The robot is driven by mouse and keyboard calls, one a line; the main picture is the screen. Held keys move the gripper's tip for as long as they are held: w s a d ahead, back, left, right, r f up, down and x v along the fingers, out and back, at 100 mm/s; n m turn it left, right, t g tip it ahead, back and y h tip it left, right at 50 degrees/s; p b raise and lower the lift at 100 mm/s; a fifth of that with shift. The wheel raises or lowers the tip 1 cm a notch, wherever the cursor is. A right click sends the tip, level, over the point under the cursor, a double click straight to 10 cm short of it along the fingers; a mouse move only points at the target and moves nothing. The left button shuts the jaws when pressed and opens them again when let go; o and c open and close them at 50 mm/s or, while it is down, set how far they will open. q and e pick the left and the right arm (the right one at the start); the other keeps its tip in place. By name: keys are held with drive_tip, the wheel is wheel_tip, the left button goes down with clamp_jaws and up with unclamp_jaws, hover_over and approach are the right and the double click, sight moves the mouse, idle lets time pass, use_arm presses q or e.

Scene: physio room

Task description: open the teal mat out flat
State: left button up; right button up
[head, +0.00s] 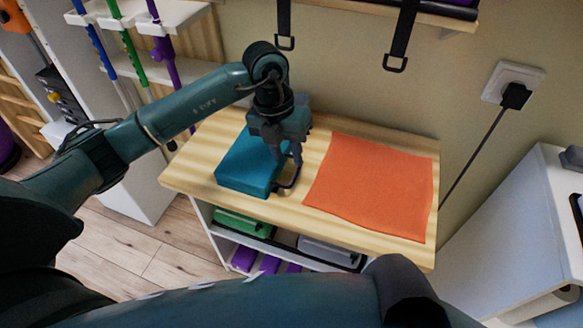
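The teal mat (244,168) lies folded into a thick block on the left part of the wooden bench top (310,213). My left gripper (288,178) points down at the right edge of the mat, its fingers close against that edge. Whether the fingers are open or shut on the mat's edge cannot be told from here. The gripper and wrist hide part of the mat's right side and back. My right gripper is out of the picture.
An orange cloth (372,187) lies flat on the bench, right of the teal mat. Shelves below hold a green item (240,222), a grey item (330,250) and purple blocks (270,264). Black straps (400,40) hang above. A wall plug (515,94) is at right.

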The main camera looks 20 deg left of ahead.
sight(293, 178)
use_arm(q)
drive_tip(key=shift+d+f, duration=0.25)
drive_tip(key=shift+f, duration=1.1)
drive_tip(key=shift+d+f, duration=0.25)
drive_tip(key=shift+f, duration=1.05)
drive_tip(key=shift+c, duration=0.5)
clamp_jaws()
